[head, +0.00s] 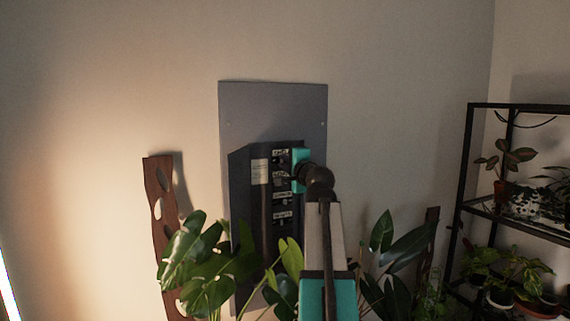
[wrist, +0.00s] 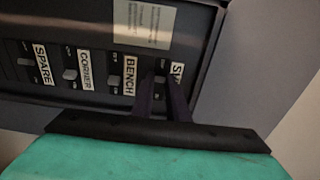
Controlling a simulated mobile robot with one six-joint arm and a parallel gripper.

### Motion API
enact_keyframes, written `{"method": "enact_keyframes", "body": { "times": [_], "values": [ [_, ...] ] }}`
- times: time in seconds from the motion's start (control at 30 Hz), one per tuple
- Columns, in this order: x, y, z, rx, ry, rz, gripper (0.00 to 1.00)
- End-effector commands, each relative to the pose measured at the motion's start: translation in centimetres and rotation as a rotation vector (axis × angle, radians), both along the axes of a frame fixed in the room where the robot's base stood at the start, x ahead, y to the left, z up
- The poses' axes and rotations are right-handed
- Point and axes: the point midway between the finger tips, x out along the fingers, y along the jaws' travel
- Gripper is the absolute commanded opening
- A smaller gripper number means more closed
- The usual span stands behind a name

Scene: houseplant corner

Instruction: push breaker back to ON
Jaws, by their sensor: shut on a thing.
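The dark breaker panel (head: 262,190) is fixed to a grey backboard on the wall. In the wrist view its row of switches carries the labels SPARE (wrist: 42,65), CORNER (wrist: 86,70), BENCH (wrist: 129,76) and one starting "SU" (wrist: 176,75), partly cut off by my finger. My gripper (wrist: 161,84) is at the switch (wrist: 160,79) between BENCH and the "SU" label, its two dark fingers shut around it. The lever is mostly hidden, so I cannot tell its position. In the head view my turquoise gripper (head: 300,170) is against the panel's upper right.
Leafy plants (head: 205,262) stand in front of the panel's lower part, with more leaves (head: 405,250) to the right of my arm. A brown wooden strip (head: 160,215) stands at left. A black shelf (head: 520,215) with potted plants is at right.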

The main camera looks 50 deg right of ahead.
Motion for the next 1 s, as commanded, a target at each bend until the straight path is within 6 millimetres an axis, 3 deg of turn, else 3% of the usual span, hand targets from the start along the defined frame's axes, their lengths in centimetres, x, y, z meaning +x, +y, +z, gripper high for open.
{"method": "enact_keyframes", "body": {
  "times": [1.0],
  "values": [
    [-0.6,-1.6,-0.3,-0.001,0.001,0.289,0.00]
  ]
}}
